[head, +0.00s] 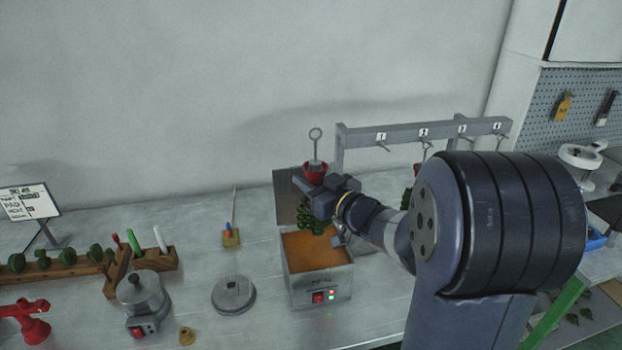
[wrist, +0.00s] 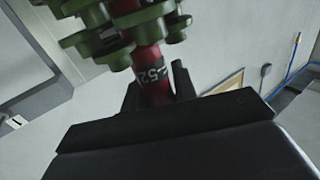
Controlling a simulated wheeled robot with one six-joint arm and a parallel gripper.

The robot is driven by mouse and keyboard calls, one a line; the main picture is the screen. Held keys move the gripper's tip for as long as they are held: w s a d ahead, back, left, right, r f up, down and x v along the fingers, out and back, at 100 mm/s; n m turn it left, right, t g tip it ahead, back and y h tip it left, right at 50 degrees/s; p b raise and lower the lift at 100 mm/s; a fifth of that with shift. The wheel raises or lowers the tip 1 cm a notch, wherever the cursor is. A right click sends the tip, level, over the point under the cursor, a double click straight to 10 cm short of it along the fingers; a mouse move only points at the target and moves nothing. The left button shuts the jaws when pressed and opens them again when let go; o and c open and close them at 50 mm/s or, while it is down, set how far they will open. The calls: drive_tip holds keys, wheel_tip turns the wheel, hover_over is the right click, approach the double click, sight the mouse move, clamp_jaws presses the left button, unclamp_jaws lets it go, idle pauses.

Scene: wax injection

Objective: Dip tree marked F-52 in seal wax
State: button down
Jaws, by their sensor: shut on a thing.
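A wax tree hangs upright in my gripper (head: 328,196), with a red cup (head: 315,172) and metal ring on top and green pieces (head: 312,215) below. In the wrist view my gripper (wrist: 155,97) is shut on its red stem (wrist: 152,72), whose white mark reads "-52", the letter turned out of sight. The green pieces (wrist: 120,28) are at the top there. In the head view the tree is over the back of the open seal wax pot (head: 320,285), full of orange wax (head: 315,252). I cannot tell whether its lower end touches the wax.
A rack (head: 430,130) with numbered hooks stands behind; another tree, mostly hidden by my arm, shows below it. A round grey lid (head: 233,295), a small grey pot (head: 143,300), a wooden rack (head: 60,268) and a sign (head: 28,203) stand left.

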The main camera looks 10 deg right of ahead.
drive_tip(key=shift+f+b, duration=6.35)
drive_tip(key=shift+f, duration=1.25)
